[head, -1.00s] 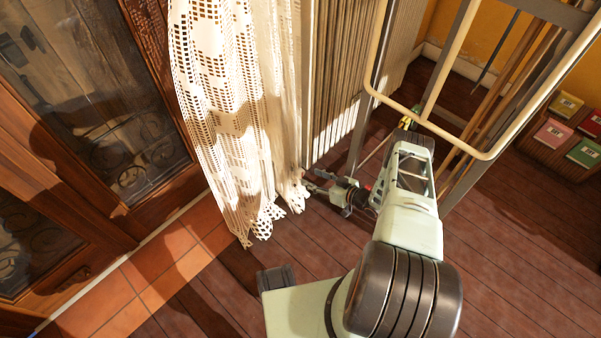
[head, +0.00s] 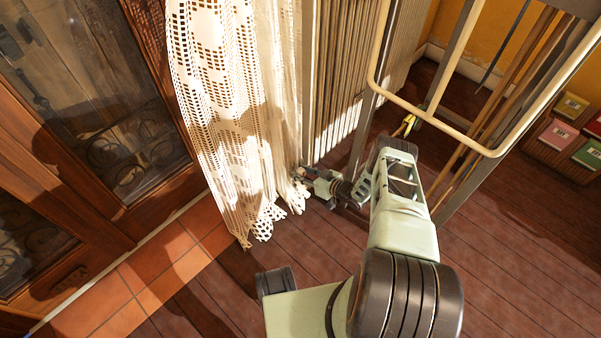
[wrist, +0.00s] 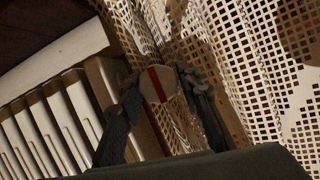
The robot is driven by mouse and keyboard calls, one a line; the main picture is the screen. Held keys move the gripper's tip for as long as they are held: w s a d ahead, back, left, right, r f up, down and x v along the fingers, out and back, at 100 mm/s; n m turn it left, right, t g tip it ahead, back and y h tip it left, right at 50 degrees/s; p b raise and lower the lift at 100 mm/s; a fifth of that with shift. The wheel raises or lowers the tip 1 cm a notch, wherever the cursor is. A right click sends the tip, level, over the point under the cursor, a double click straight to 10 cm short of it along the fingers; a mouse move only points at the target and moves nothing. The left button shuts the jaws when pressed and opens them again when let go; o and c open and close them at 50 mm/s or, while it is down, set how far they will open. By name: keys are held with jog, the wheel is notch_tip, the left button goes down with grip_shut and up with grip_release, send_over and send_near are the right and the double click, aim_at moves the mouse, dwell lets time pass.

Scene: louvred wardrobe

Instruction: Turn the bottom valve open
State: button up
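A round white valve knob (wrist: 158,84) with a red stripe shows in the middle of the wrist view. The stripe runs nearly upright, tilted slightly. My gripper (wrist: 159,79) has one dark finger on each side of the knob, with the fingertips close to its edges. I cannot tell whether they touch it. In the head view, my gripper (head: 304,176) is low down by the curtain's bottom edge and the foot of the ribbed panel. The knob cannot be made out clearly there. Only one valve is clear to see.
A lace curtain (head: 222,110) hangs left of my gripper and fills the right of the wrist view. A ribbed panel (head: 345,85) stands behind. A cream tube frame (head: 440,124) is close to my arm. Books (head: 560,133) lie at the right. Wooden floor (head: 510,250) is clear.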

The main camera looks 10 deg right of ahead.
jog(key=c, duration=0.6)
jog(key=shift+c, duration=0.2)
jog(key=shift+n, duration=0.3)
jog(key=n+t+h, duration=0.1)
jog(key=n+h, duration=0.1)
jog(key=n, duration=0.1)
jog(key=shift+a+n+t, duration=0.1)
jog(key=shift+n+t, duration=0.3)
jog(key=n+t+h, duration=0.1)
jog(key=n, duration=0.2)
jog(key=shift+f+t+h, duration=0.1)
jog(key=shift+t+h, duration=0.2)
jog(key=shift+n+t, duration=0.5)
jog(key=shift+n, duration=0.5)
jog(key=o, duration=1.2)
jog(key=shift+c, duration=0.2)
